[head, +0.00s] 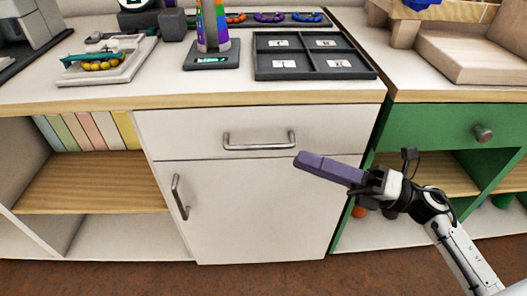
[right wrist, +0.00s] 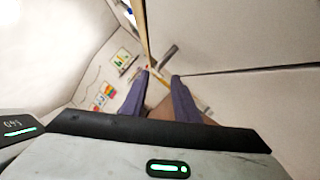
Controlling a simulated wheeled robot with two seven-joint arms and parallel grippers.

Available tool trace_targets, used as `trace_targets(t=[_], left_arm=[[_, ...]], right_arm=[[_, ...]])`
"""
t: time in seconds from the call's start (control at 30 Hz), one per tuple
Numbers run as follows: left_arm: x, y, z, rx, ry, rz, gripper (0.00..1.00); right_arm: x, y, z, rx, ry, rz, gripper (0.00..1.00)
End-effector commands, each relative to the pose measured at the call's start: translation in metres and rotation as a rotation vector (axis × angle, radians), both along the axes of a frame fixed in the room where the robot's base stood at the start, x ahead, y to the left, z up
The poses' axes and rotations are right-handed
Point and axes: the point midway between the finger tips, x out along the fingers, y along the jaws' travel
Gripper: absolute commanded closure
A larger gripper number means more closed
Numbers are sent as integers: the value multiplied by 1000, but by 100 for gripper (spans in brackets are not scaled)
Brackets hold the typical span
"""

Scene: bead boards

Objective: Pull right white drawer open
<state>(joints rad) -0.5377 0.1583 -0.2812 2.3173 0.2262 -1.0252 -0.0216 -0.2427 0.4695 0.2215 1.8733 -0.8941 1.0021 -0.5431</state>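The white drawer (head: 180,133) is closed, flush with the cabinet front under the wooden counter edge. Its grey bar handle (head: 260,146) is in the middle of its front. My right gripper (head: 300,160), with long purple fingers, is in front of the cabinet, with its tips just right of and below the handle's right end. In the right wrist view its two fingers (right wrist: 160,77) stand apart with nothing held between them. A grey bar (right wrist: 168,54), probably the handle, shows just beyond the tips. Contact with the handle cannot be told. My left gripper is out of view.
A white door (head: 250,205) with an upright handle (head: 180,197) is below the drawer. Open shelves (head: 95,183) lie left. A green drawer (head: 430,126) with a knob is right. A dark compartment tray (head: 315,72) stands on the counter above.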

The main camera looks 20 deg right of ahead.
Motion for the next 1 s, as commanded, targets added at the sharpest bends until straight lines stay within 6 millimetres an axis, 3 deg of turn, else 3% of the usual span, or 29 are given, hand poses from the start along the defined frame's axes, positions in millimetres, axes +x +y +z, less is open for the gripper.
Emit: trace_targets(t=[0.3,0.5,0.9,1.0], left_arm=[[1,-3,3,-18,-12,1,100],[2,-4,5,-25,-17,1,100],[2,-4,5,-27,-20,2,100],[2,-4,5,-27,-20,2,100]], right_arm=[[32,47,14,5,-3,0,72],[48,68,20,7,1,0,72],[53,75,21,6,4,-2,72],[52,75,21,6,4,-2,87]])
